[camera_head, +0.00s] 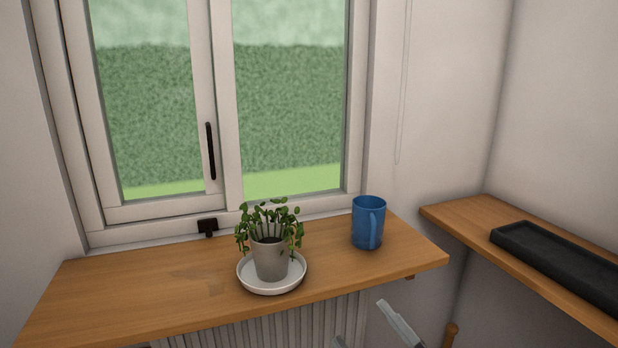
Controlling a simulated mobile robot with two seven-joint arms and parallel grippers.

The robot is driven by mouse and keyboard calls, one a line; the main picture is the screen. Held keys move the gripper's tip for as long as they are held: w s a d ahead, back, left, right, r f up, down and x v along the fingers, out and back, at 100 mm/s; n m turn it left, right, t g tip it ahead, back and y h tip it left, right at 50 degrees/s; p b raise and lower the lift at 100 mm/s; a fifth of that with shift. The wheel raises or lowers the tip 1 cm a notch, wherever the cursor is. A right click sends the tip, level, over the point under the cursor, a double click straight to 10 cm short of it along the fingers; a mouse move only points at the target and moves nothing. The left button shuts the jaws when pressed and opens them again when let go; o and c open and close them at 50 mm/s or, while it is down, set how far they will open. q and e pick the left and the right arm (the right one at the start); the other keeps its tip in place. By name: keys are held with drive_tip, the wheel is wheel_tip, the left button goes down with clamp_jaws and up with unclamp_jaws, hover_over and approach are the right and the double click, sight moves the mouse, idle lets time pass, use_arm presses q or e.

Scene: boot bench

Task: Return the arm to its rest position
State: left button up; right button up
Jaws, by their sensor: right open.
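My right gripper (362,322) shows only in part at the bottom edge, right of centre. Its two grey fingers are apart, with nothing visible between them. It is in front of the wooden sill shelf (130,290), below its front edge in the picture and apart from the things on it. The rest of the right arm is out of the frame. My left gripper is not in view.
A potted plant (270,258) stands upright in a white saucer (258,287) on the shelf. A blue mug (366,224) stands upright to its right. A black tray (560,262) lies on the right-hand shelf (470,213). A ribbed radiator (285,328) is below the sill shelf.

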drive_tip(key=s+d+f+m+h, duration=0.1)
drive_tip(key=d+f+m+h, duration=0.15)
drive_tip(key=f, duration=0.25)
drive_tip(key=s+d+f+m+g+h, duration=0.1)
drive_tip(key=s+d+f+m+h, duration=0.1)
drive_tip(key=f+m+h, duration=0.25)
drive_tip(key=s+d+f+m+h, duration=0.1)
drive_tip(key=d+f+m+h, duration=0.1)
drive_tip(key=f, duration=0.4)
drive_tip(key=s+d+f+m+g+h, duration=0.1)
drive_tip(key=s+d+f+m+g, duration=0.1)
drive_tip(key=s+f, duration=0.4)
drive_tip(key=s+d+f+m+g+h, duration=0.2)
drive_tip(key=s+d+f+m+g, duration=0.1)
drive_tip(key=s+f+g, duration=0.1)
wheel_tip(320, 180, down, 3)
drive_tip(key=shift+s+r+p, duration=0.15)
drive_tip(key=shift+s+p, duration=0.15)
drive_tip(key=shift+s, duration=0.55)
drive_tip(key=shift+d, duration=0.1)
